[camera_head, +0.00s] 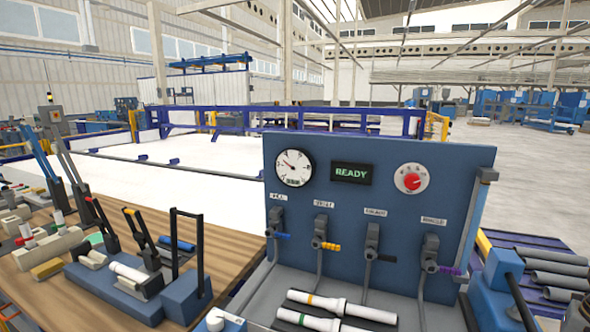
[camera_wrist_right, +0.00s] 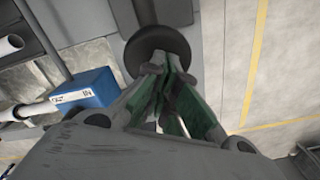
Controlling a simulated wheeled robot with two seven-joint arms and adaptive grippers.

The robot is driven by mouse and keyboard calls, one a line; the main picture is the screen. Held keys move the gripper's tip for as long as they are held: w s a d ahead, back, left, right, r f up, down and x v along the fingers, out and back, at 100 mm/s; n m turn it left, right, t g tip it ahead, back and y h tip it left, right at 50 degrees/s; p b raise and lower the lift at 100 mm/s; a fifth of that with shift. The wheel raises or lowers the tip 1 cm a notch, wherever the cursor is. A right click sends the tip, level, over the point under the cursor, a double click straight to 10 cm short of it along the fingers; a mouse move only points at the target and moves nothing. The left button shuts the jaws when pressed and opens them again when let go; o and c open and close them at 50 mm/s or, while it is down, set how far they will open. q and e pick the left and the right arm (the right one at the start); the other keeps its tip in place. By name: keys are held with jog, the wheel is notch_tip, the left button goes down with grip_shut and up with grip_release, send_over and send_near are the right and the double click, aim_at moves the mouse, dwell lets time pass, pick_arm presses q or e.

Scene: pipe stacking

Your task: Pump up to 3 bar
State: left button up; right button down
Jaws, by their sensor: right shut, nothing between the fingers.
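A blue test panel (camera_head: 380,215) stands in the head view. It carries a round white pressure gauge (camera_head: 293,168), a display (camera_head: 351,173) reading READY and a red knob (camera_head: 411,181). The gauge needle points to the upper left; I cannot read its value. Several valves with coloured handles sit along the panel, including a yellow one (camera_head: 330,246) and a purple one (camera_head: 450,270). My right gripper (camera_wrist_right: 165,76) is shut and empty in the right wrist view. Its tips overlap a dark round part (camera_wrist_right: 157,45); I cannot tell whether they touch it. My left gripper is not in view.
A wooden bench (camera_head: 135,217) at left holds tools with levers and a blue block with a tall black handle (camera_head: 187,290). White pipes (camera_head: 330,306) lie before the panel. Grey pipes (camera_head: 555,270) lie at right. A blue box (camera_wrist_right: 90,88) is left of my right gripper.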

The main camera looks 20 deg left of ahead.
dwell(0.4)
notch_tip(320, 180, up, 8)
jog(key=p, duration=0.5)
jog(key=shift+s, duration=0.4)
jog(key=shift+f+b, duration=0.4)
jog(key=shift+f, duration=0.4)
